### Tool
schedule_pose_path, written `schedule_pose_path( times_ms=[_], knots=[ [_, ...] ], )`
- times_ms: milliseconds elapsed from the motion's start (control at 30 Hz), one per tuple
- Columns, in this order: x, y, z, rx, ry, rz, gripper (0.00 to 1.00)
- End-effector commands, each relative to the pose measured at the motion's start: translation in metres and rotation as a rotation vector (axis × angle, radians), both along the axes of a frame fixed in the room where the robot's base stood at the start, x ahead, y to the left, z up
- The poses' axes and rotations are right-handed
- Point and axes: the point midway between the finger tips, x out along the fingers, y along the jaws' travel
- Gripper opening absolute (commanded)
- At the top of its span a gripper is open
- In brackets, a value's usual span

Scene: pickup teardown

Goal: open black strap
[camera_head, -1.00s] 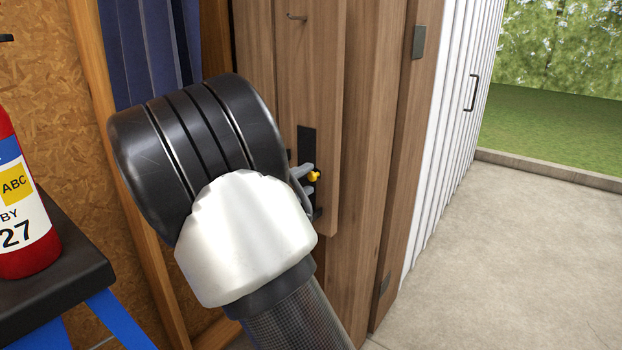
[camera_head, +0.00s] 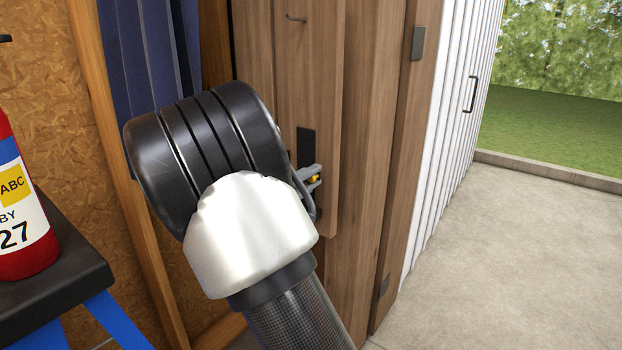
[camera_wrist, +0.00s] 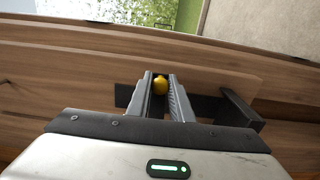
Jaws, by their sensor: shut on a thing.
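The black strap (camera_head: 306,146) is a dark flat piece on the wooden door (camera_head: 305,90), partly hidden behind my arm in the head view. In the wrist view a dark bar (camera_wrist: 243,110) sticks out at the right of my fingers, and more dark metal shows behind them. A small yellow knob (camera_wrist: 160,86) sits between the fingertips of my gripper (camera_wrist: 160,88). The gripper (camera_head: 314,175) is shut on this knob, close to the door face. The fingers cover part of the fitting.
A red fire extinguisher (camera_head: 22,215) stands on a black-topped stand (camera_head: 55,262) at the left. A dark blue cloth (camera_head: 150,60) hangs behind my arm. A white corrugated door (camera_head: 455,110) and open concrete floor (camera_head: 500,250) lie to the right.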

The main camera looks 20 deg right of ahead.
Motion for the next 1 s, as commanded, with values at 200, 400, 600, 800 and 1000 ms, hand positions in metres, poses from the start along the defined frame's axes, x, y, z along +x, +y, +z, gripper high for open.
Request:
schedule_pose_path(
  times_ms=[200, 400, 600, 800, 1000],
  knots=[
    [0.000, 0.005, 0.001, 0.000, -0.001, -0.030, 0.00],
    [-0.002, 0.021, 0.000, 0.000, 0.000, -0.129, 0.00],
    [-0.002, 0.041, 0.000, -0.001, 0.000, -0.272, 0.00],
    [-0.001, 0.054, 0.000, 0.000, 0.000, -0.402, 0.00],
    [0.000, 0.058, -0.001, 0.000, 0.001, -0.490, 0.00]
  ],
)
